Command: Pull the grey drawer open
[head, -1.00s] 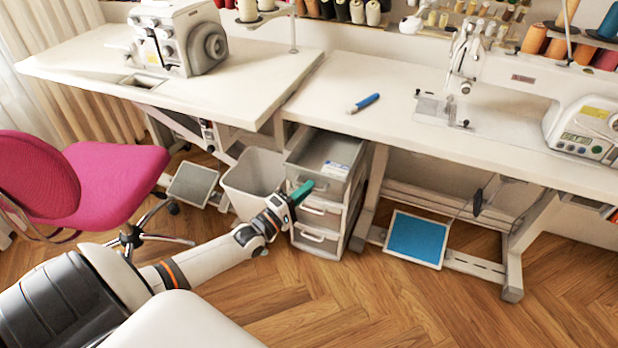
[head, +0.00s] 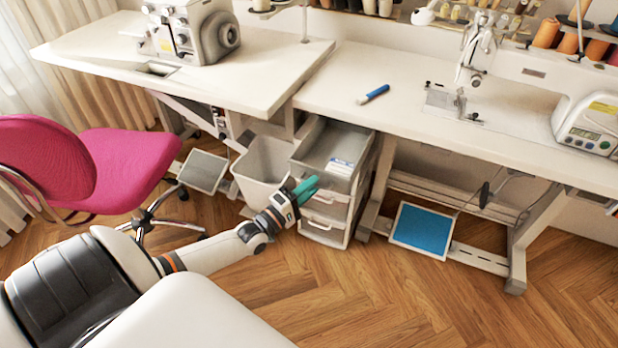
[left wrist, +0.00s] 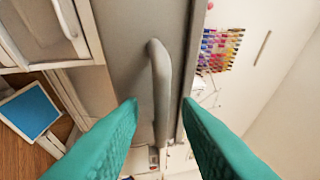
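The grey drawer (head: 312,140) is the top one of a small drawer unit under the table. It stands partly out, with its inside showing and a white-and-blue packet (head: 341,166) in it. In the left wrist view its grey front (left wrist: 125,60) fills the middle, and its bar handle (left wrist: 161,85) runs up and down in the picture. My left gripper (head: 306,187) is at the drawer's front. Its teal fingers (left wrist: 160,108) are open, one on each side of the handle, with gaps showing. It hides part of the front in the head view. My right gripper is not seen.
Lighter drawers (head: 325,228) sit below. A pale bin (head: 258,172) stands left of the unit, and a blue pedal (head: 423,230) lies to its right. A pink chair (head: 120,165) is at the left. The wood floor in front is clear.

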